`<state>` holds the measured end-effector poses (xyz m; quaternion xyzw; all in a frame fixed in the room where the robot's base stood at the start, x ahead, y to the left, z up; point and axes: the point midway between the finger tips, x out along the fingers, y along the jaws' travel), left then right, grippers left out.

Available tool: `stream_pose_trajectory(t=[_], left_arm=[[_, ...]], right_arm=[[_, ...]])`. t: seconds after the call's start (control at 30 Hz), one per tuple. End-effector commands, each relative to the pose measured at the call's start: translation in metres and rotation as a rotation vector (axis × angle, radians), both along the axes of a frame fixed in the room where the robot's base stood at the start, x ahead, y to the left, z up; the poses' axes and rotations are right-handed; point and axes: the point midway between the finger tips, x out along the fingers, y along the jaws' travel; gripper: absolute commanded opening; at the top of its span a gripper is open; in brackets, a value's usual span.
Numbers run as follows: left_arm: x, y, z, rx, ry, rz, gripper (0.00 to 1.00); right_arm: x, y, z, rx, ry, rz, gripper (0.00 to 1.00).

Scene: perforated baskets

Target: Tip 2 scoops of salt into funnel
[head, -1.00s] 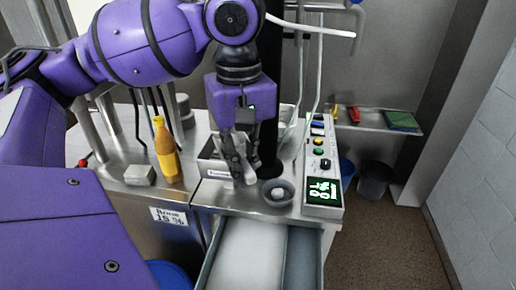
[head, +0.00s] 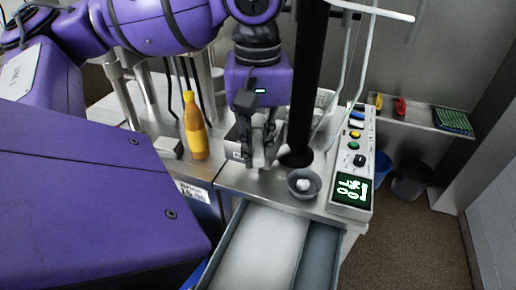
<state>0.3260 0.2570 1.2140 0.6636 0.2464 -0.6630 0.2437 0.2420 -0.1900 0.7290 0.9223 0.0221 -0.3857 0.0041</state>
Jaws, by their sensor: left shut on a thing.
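My left gripper (head: 258,152) points down over the steel counter. It is shut on a small pale thing (head: 258,158), perhaps the scoop; the fingers hide most of it. A round grey cup (head: 293,190), which may be the funnel, stands to the right of the fingertips and apart from them, with a white lump (head: 303,184) in it. White material, perhaps the salt (head: 252,255), fills the open drawer or trough below the counter's front edge. My right gripper is not in view.
An orange bottle (head: 195,128) and a small grey block (head: 168,146) stand to the left. A control panel (head: 352,187) with a lit screen and buttons is at the right. A black post (head: 306,80) rises close to the gripper. A shelf (head: 420,127) is at the back right.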

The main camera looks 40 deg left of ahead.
Motion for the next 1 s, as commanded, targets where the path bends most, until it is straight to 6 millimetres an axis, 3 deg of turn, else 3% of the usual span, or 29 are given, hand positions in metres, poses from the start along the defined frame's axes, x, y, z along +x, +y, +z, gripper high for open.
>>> stream_pose_trajectory(t=[0.3,0.6,0.7,1.0], left_arm=[[0.024,0.021,-0.005,0.001,-0.002,0.004,0.00],[0.047,0.041,-0.013,0.001,0.002,0.003,0.00],[0.050,0.042,0.004,-0.069,0.065,0.005,0.00],[0.055,0.047,0.015,-0.180,0.208,0.002,0.00]], right_arm=[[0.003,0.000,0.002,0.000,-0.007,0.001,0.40],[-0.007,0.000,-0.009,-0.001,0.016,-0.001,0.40],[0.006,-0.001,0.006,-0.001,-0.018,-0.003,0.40],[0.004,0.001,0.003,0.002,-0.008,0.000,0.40]])
